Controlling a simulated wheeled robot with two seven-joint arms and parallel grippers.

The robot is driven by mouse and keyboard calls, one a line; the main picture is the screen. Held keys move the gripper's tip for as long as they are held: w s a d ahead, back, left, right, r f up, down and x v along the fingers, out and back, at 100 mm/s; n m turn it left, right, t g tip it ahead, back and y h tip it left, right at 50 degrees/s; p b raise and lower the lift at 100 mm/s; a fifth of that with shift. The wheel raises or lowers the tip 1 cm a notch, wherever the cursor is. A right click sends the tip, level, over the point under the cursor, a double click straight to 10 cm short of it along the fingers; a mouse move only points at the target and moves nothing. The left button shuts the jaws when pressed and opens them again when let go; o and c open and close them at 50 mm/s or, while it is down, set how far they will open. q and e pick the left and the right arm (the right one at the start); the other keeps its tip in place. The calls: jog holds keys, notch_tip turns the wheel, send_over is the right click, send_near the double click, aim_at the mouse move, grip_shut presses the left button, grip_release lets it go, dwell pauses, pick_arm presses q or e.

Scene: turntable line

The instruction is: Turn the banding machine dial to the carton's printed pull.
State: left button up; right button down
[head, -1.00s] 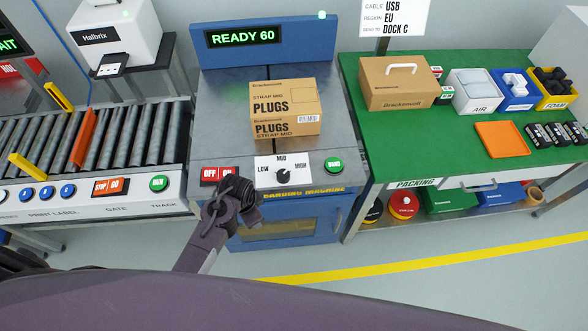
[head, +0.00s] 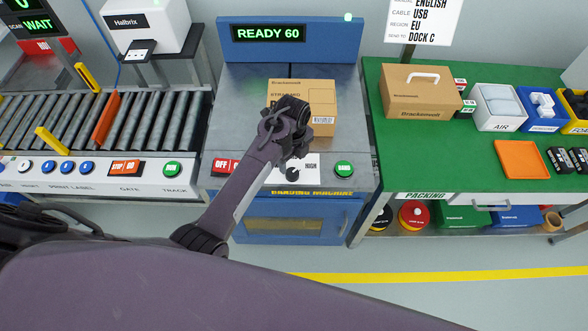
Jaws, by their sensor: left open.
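The banding machine (head: 222,128) is blue with a grey top, and its display (head: 268,33) reads READY 60. The brown carton (head: 325,95) lies on top; my left arm covers much of its front print. The black dial (head: 292,175) sits on a white plate (head: 311,177) on the front panel. My left gripper (head: 298,152) is open and empty, in front of the carton and just above the dial in the picture. My right gripper is out of view.
A roller conveyor (head: 150,120) stands left. A green packing table (head: 395,150) stands right, with a handled carton (head: 415,100) and an orange tray (head: 522,160).

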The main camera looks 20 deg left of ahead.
aim_at(292, 172)
pick_arm(q)
notch_tip(292, 172, down, 5)
jog(key=shift+f, duration=0.8)
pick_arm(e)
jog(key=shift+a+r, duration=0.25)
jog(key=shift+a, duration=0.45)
pick_arm(q)
jog(key=c, duration=1)
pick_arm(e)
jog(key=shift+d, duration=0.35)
